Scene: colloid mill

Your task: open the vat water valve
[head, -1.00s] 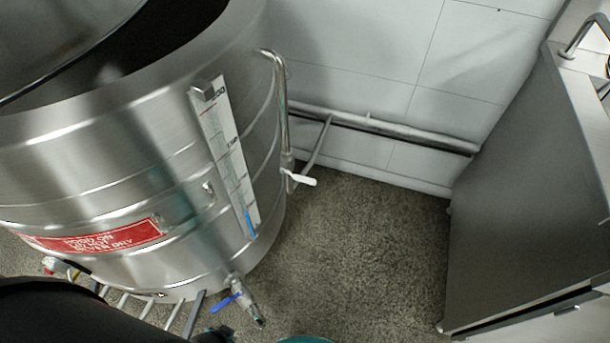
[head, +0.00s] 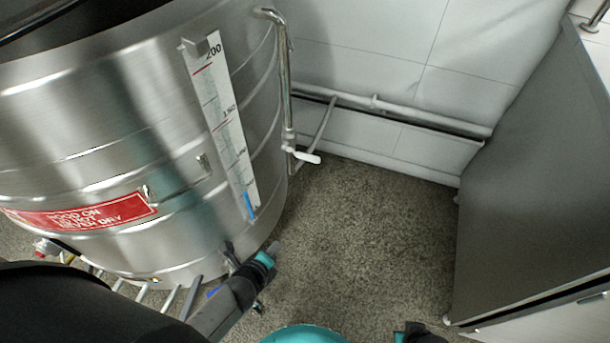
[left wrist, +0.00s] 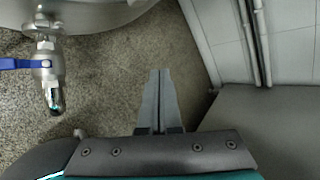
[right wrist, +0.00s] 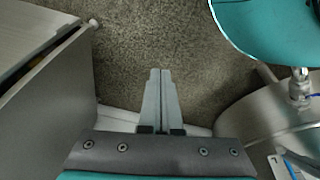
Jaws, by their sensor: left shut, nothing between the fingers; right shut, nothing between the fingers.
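The steel vat (head: 110,180) fills the left of the head view. A white-handled valve lever (head: 306,157) sits on the vertical water pipe (head: 284,85) at the vat's right side. A blue-handled outlet valve (left wrist: 22,64) shows low on the vat in the left wrist view; my left arm mostly hides it in the head view. My left gripper (head: 275,247) is shut and empty, low beside the vat, below the white lever and apart from it. My right gripper (right wrist: 160,72) is shut and empty over the floor; the head view catches only part of that arm at the bottom edge.
A grey steel cabinet (head: 530,180) stands on the right. Wall pipes (head: 400,122) run along the tiled back wall. The speckled floor (head: 370,230) between vat and cabinet is clear. A level gauge strip (head: 222,120) and a red sign (head: 80,213) are on the vat.

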